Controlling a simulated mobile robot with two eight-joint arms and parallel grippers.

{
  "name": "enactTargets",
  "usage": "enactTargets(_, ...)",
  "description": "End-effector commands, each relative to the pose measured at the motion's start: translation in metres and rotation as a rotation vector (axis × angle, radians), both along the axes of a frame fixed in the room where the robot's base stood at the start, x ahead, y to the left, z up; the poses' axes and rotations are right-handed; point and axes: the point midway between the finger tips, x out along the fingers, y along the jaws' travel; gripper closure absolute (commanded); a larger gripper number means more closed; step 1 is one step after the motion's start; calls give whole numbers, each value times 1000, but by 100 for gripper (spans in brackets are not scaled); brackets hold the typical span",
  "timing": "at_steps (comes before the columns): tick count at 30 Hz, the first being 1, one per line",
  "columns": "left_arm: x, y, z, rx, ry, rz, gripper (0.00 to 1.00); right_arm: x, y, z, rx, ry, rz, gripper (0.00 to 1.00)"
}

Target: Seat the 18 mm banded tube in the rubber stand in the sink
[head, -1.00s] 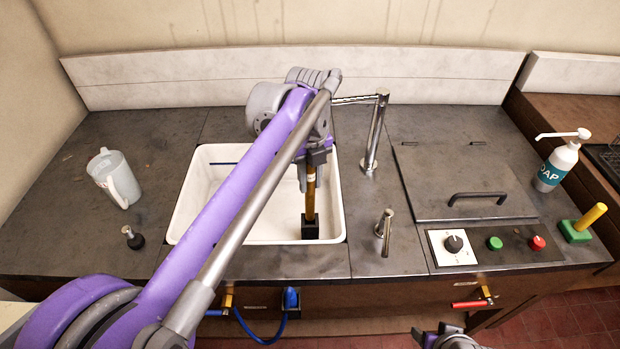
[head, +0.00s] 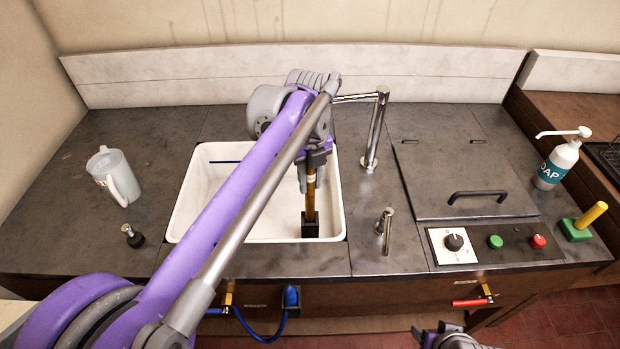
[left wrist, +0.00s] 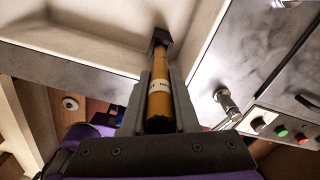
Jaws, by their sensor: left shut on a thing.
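The brass-coloured tube (head: 310,198) stands roughly upright in the sink (head: 334,205), with a pale band that shows in the left wrist view on the tube (left wrist: 159,88). Its lower end meets the black rubber stand (head: 310,229) on the sink floor near the front right corner. The stand also shows in the left wrist view (left wrist: 159,38). I cannot tell how deep the tube sits in it. My left gripper (head: 309,172) is shut on the tube's upper part, above the stand. My right gripper (head: 447,338) shows only partly at the bottom edge; its jaws are unclear.
A chrome faucet (head: 375,135) stands right of the sink, and a short chrome fitting (head: 385,228) stands in front of it. A clear jug (head: 113,176) is on the left counter. A lidded panel (head: 455,180), control knob (head: 454,243) and soap bottle (head: 558,163) are to the right.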

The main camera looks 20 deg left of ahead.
Motion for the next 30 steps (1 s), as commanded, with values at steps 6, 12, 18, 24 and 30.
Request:
enactTargets(6,0,0,-6,0,0,0,100,-1,0,-4,0,2,0,42)
enactTargets(12,0,0,-11,0,0,0,100,-1,0,-7,0,3,0,42)
enactTargets(18,0,0,-16,0,0,0,100,-2,0,-10,0,4,0,42)
enactTargets(24,0,0,-21,0,0,0,100,-3,0,-13,0,5,0,42)
enactTargets(30,0,0,-26,0,0,0,100,-3,0,-16,0,6,0,42)
